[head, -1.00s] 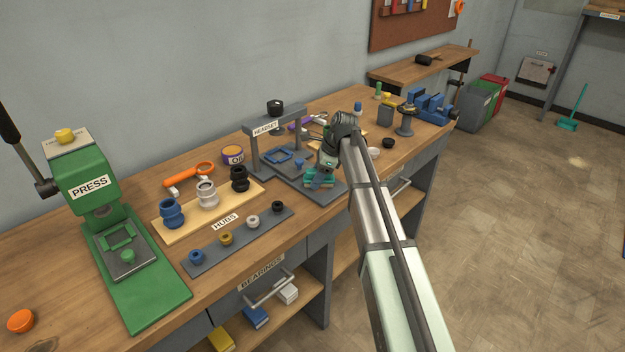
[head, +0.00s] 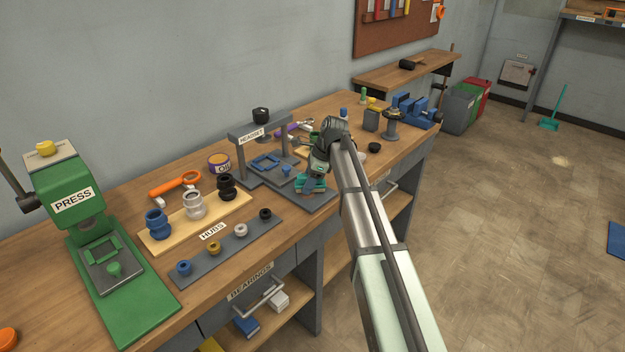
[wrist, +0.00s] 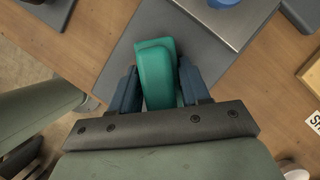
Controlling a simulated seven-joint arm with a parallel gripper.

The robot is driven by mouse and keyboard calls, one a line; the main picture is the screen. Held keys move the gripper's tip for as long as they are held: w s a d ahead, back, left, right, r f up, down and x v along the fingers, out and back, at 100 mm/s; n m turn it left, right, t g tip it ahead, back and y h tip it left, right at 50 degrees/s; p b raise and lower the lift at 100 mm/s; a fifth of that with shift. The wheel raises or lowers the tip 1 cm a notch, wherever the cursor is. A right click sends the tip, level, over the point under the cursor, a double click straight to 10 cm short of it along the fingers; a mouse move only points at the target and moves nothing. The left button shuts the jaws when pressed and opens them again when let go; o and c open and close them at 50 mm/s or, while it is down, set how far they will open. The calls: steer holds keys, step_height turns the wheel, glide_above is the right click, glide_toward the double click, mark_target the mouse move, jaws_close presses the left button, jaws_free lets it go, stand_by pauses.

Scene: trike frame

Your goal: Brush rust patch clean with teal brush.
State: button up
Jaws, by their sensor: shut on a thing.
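My gripper (head: 314,181) is low over the grey plate (head: 322,201) at the right of the headset stand. In the wrist view my gripper (wrist: 160,85) has its two blue-grey fingers shut on a rounded teal block, the teal brush (wrist: 156,68). The brush also shows as teal bits around the fingers in the head view (head: 300,187). The underside of the brush is hidden, so I cannot tell whether it touches the plate. I cannot make out a rust patch in either view.
The grey headset stand (head: 240,150) rises just left of my gripper. The hubs tray (head: 158,238) and bearings strip (head: 200,270) lie further left, with the green press (head: 72,195) beyond. A blue vise (head: 412,108) stands at the bench's far end.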

mark_target(295, 196)
steer(key=shift+s+a+f, duration=0.15)
steer(key=shift+s+a, duration=0.5)
steer(key=shift+s, duration=0.05)
steer(key=shift+s+a, duration=0.8)
steer(key=shift+a, duration=0.1)
steer(key=shift+w+d, duration=0.85)
steer(key=shift+w, duration=0.05)
steer(key=shift+w+d, duration=1.95)
steer(key=shift+d, duration=0.05)
step_height(295, 196, up, 8)
steer(key=shift+s, duration=0.1)
